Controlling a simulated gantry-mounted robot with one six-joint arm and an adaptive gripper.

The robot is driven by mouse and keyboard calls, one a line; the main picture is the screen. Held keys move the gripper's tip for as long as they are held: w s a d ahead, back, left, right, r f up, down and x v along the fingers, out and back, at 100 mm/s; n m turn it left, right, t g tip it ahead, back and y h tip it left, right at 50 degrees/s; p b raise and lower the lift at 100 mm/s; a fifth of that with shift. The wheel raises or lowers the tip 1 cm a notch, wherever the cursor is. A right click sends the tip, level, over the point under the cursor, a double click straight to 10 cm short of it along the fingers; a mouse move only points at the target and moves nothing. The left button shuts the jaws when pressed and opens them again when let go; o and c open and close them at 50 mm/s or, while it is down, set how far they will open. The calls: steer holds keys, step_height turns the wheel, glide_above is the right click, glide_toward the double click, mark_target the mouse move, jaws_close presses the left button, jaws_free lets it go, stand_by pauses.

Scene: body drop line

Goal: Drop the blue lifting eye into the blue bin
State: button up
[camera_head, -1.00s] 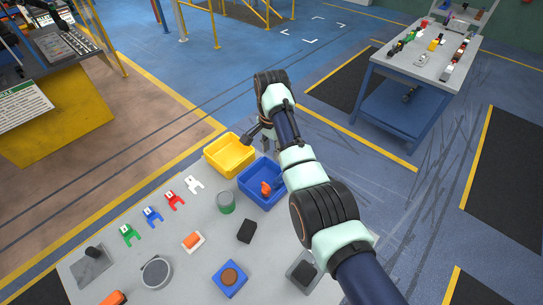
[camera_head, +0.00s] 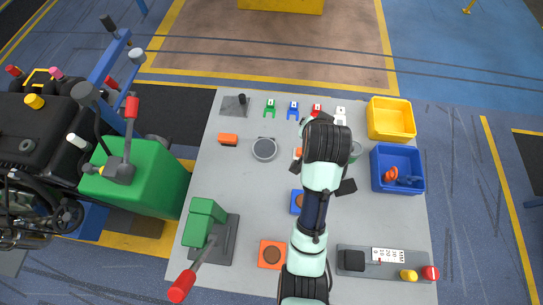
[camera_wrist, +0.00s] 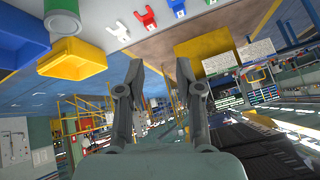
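The blue bin (camera_head: 376,186) stands at the right edge of the grey table, open side up. It shows at the top left of the wrist view (camera_wrist: 22,20). A small dark blue piece (camera_head: 409,180) lies inside it beside an orange-red piece; I cannot make out the blue piece's exact shape, but it may be the lifting eye. A blue fork-shaped piece (camera_head: 292,108) lies on the table's far side. My gripper (camera_wrist: 160,66) is open, with nothing between its fingers. In the head view my arm mostly hides it.
A yellow bin (camera_head: 391,137) stands behind the blue one. Green (camera_head: 269,108), red (camera_head: 317,108) and white (camera_head: 340,113) forks line the far edge. A green press (camera_head: 203,222) with a red-ended lever stands at front left, a button box (camera_head: 380,262) at front right.

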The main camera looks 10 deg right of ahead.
steer(key=s+a+r+n+t, duration=0.1)
steer(key=s+a+r+n, duration=0.1)
steer(key=a, duration=0.4)
steer(key=s+a+r+n+t+y, duration=0.1)
steer(key=s+a+r+n+t, duration=0.1)
steer(key=s+a, duration=0.3)
steer(key=s+a+r+n+t+y, duration=0.1)
steer(key=s+a+r+n+t, duration=0.1)
steer(key=a, duration=0.4)
step_height(320, 180, up, 2)
steer(key=shift+s+a+r+n, duration=0.1)
steer(key=shift+s+a+n, duration=0.25)
steer(key=shift+s+n, duration=0.65)
steer(key=shift+w, duration=0.15)
